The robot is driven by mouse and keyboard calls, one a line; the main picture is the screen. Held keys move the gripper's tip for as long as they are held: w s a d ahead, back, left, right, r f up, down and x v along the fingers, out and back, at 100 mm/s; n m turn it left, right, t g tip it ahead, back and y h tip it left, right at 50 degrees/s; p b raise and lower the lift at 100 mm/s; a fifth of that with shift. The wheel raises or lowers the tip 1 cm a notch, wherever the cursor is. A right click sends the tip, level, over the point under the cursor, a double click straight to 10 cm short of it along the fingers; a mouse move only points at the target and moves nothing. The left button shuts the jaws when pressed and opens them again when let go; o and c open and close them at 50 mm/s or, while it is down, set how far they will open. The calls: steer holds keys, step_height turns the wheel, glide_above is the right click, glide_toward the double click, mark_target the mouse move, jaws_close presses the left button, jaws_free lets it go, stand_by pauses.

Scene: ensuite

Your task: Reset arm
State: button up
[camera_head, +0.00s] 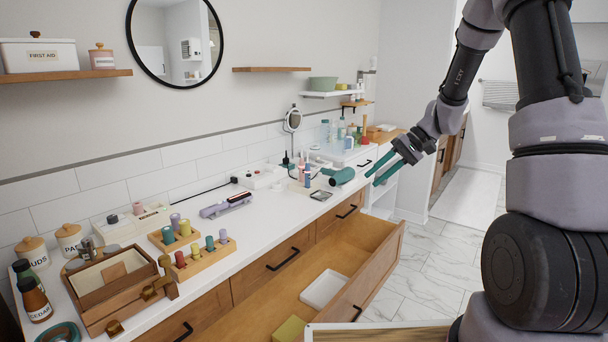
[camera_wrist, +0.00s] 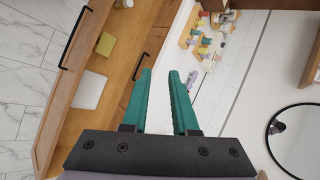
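My arm reaches in from the right side of the head view. My gripper (camera_head: 372,180) has two teal fingers and is in the air beyond the open drawer, near the far end of the counter. In the wrist view my gripper (camera_wrist: 159,76) shows its two fingers apart with nothing between them. A teal hair dryer (camera_head: 342,176) lies on the counter just left of the fingertips in the head view. I cannot tell the exact gap between them.
An open wooden drawer (camera_head: 376,246) sticks out from the white counter (camera_head: 262,217), holding a white tray (camera_head: 323,289) and a yellow-green block (camera_head: 289,331). Bottles, jars and a wooden box (camera_head: 118,280) stand on the counter. Marble floor (camera_head: 425,262) is clear beyond the drawer.

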steer(key=s+d+r+m+t+h, duration=0.1)
steer(key=s+d+r+t+h, duration=0.1)
steer(key=s+r, duration=0.8)
steer(key=s+d+r+m+t+h, duration=0.2)
steer(key=s+r+t+h, duration=0.3)
steer(key=s+r, duration=0.4)
steer(key=s+d, duration=0.1)
steer(key=s, duration=0.2)
steer(key=shift+r+t, duration=0.3)
steer(key=shift+r, duration=0.05)
